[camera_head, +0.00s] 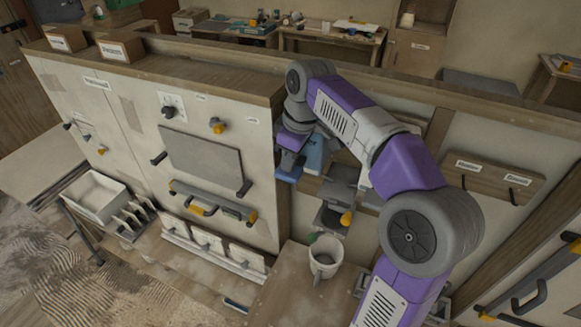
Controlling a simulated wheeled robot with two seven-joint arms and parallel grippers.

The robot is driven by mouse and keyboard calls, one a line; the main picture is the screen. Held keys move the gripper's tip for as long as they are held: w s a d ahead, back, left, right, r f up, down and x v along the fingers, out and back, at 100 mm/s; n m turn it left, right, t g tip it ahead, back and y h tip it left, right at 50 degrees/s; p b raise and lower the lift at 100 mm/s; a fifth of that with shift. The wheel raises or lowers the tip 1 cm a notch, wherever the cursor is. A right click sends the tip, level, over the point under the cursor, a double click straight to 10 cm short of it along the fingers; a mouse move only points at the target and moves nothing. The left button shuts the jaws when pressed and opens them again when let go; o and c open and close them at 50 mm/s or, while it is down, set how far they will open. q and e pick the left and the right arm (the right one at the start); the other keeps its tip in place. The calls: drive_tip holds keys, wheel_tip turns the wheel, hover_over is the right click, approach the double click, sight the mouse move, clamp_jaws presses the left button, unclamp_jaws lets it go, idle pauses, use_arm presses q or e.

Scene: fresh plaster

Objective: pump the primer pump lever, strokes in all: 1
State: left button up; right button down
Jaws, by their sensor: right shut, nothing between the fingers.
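My right arm comes in from the lower right, rises and bends down at the wrist. My right gripper (289,168) points down beside the corner of the pale cabinet wall, shut with nothing visible in it. A blue body (315,156) sits just right of the gripper, partly behind my arm. Whether they touch cannot be told. A dark grey fixture (337,192) with a yellow knob (346,219) is below and to the right. Which of these is the primer pump lever is unclear, as my arm hides part of this area. My left gripper is out of view.
A pale bucket (325,258) stands below the grey fixture. The cabinet wall (259,165) carries knobs, handles and a grey panel (200,152). A white tray (96,197) lies at the left. A wooden hook board (493,182) hangs at the right.

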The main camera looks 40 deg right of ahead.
drive_tip(key=shift+f+b, duration=1)
drive_tip(key=shift+f, duration=0.55)
drive_tip(key=shift+r+p, duration=2.1)
drive_tip(key=shift+p, duration=0.05)
wheel_tip(320, 180, up, 5)
drive_tip(key=p, duration=0.5)
drive_tip(key=shift+r, duration=0.1)
